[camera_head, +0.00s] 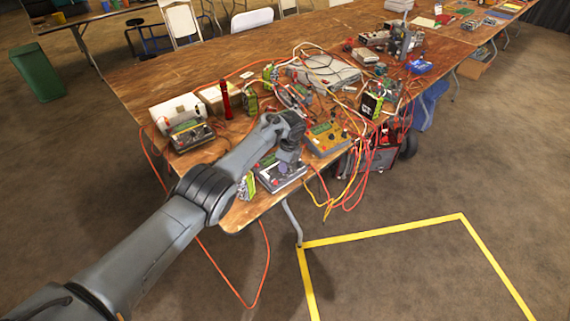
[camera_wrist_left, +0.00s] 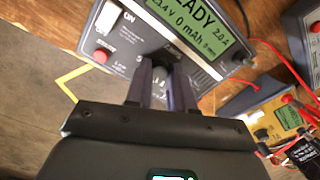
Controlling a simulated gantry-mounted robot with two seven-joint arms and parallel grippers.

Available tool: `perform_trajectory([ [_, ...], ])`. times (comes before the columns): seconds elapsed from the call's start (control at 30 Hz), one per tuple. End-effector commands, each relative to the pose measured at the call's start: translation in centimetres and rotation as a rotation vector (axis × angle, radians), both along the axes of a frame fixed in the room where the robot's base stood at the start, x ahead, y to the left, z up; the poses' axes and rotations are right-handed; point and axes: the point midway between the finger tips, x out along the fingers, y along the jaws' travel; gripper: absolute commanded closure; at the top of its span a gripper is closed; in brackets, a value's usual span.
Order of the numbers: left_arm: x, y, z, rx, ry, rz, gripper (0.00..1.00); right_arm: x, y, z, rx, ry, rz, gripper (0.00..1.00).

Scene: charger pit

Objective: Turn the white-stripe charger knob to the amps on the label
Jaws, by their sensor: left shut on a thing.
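A charger (camera_head: 291,176) with a pale grey panel and dark sides stands near the front edge of the wooden table. In the left wrist view the charger (camera_wrist_left: 126,62) has a lit green screen (camera_wrist_left: 205,30) reading READY, 2.0 A and 0 mAh, a white ON switch and a red button. Its black knob (camera_wrist_left: 164,62) sits between the fingers of my left gripper (camera_wrist_left: 164,72), which is shut on it. The head view shows my left gripper (camera_head: 286,163) over this charger. The fingers hide most of the knob, its stripe and part of the printed label. My right gripper is not in view.
A yellow-panelled charger (camera_head: 326,141) stands close on the right, with red and yellow cables hanging off the edge. A grey charger (camera_head: 192,135) stands at the left. Batteries and tangled leads crowd the table behind. The floor in front, with yellow tape (camera_head: 385,231), is clear.

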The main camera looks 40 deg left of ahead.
Motion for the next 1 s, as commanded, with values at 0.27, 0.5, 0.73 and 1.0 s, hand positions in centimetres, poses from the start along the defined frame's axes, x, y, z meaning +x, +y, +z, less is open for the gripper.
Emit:
perform_trajectory([
  [0.27,0.0,0.0,-0.1,0.000,0.001,0.001,0.52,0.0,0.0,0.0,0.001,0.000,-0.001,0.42],
  [0.5,0.0,0.0,0.0,0.000,0.000,0.001,0.52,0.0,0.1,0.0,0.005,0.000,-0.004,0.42],
  [0.73,0.0,-0.2,1.6,0.000,0.000,0.001,0.52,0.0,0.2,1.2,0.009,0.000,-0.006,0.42],
  [1.0,-0.2,-0.9,6.1,0.000,-0.001,0.002,0.52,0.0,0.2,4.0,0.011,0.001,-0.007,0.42],
])
